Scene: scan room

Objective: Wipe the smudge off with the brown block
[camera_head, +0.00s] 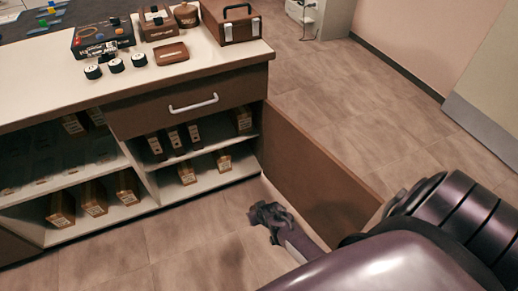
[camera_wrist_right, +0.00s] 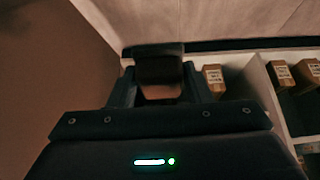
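A flat brown block (camera_head: 171,54) lies on the white counter top (camera_head: 35,95), near its front edge; I cannot be sure it is the task's block. I cannot make out a smudge. My right gripper (camera_head: 268,214) hangs low in front of the shelves, below and to the right of the counter, well away from the brown block. In the right wrist view the gripper (camera_wrist_right: 160,80) has a dark shape between its fingers; I cannot tell whether it is open or shut. My left gripper is out of view.
Black-and-white round items (camera_head: 115,65), a dark box (camera_head: 103,36) and a brown case with a handle (camera_head: 230,22) stand on the counter. Open shelves (camera_head: 215,178) below hold several boxes. A brown panel (camera_head: 315,170) juts out right of them. Floor at right is clear.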

